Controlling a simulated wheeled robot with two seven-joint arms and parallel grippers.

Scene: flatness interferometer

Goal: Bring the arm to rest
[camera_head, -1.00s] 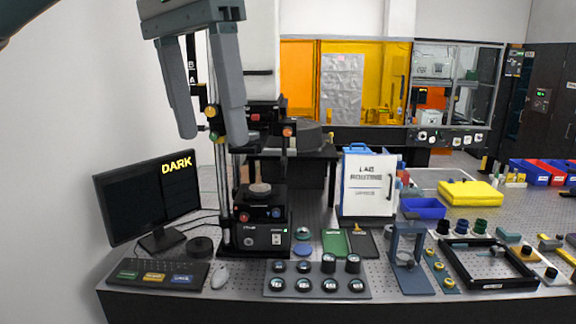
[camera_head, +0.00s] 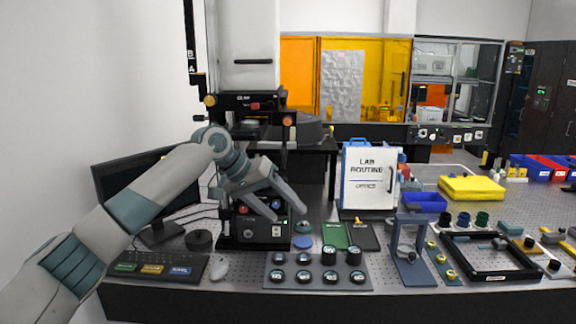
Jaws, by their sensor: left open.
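My left arm comes in from the lower left. My left gripper (camera_head: 276,212) is open and empty, with its fingers pointing down and right in front of the interferometer (camera_head: 243,55). It hides the instrument's stage and part of its lower body. The control box at the instrument's foot, with knobs and a switch (camera_head: 276,231), shows below the fingers. The monitor (camera_head: 115,205) stands behind my forearm, which covers most of its screen. My right gripper is out of view.
A tray of round optics (camera_head: 318,284), a keyboard (camera_head: 158,266) and a mouse (camera_head: 220,267) lie along the bench front. A white "LAB ROUTINE" case (camera_head: 369,181) stands behind a green and a dark mat. A blue-grey stand (camera_head: 411,248) and black frame (camera_head: 491,278) are right.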

